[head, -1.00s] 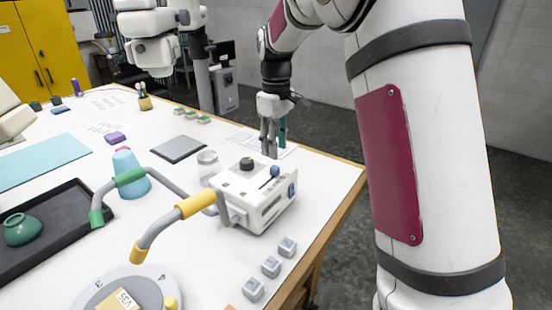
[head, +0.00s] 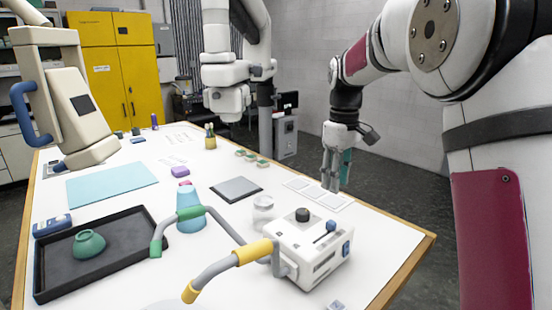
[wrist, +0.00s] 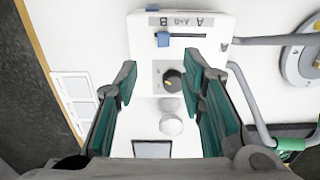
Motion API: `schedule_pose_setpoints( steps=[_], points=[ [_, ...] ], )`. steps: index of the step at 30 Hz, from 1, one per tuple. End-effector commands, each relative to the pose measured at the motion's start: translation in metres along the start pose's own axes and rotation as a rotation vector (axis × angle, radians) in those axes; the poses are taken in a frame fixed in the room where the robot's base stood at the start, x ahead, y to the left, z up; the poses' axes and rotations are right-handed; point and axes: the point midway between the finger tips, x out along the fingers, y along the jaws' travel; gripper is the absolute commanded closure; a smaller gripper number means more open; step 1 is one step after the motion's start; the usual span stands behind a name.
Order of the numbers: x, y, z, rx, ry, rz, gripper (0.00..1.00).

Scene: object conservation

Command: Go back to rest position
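My gripper (head: 333,172) hangs over the right part of the table in the head view, above the white sheets. In the wrist view my gripper (wrist: 163,82) has its two teal-padded fingers spread apart with nothing between them. Beyond the fingers is the white device box (wrist: 220,30) with a dark knob (wrist: 172,80) and a blue slider (wrist: 163,40). The device box also shows in the head view (head: 318,262), nearer than my gripper and apart from it.
A black tray (head: 50,288) holds a green bowl (head: 89,243). A blue cone (head: 190,215), grey curved arms with yellow and green sleeves (head: 228,266), a clear jar (head: 263,212) and a dark square pad (head: 237,189) stand on the table. The floor right of the table is clear.

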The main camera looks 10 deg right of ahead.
Motion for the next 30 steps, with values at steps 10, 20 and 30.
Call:
schedule_pose_setpoints(
  steps=[10, 20, 30],
  points=[
    [-0.052, -0.059, 0.06, 0.151, 0.118, 0.052, 0.63],
    [-0.068, -0.135, 0.141, 0.335, 0.267, 0.098, 0.63],
    [-0.039, -0.196, 0.214, 0.501, 0.41, 0.128, 0.63]
  ],
)
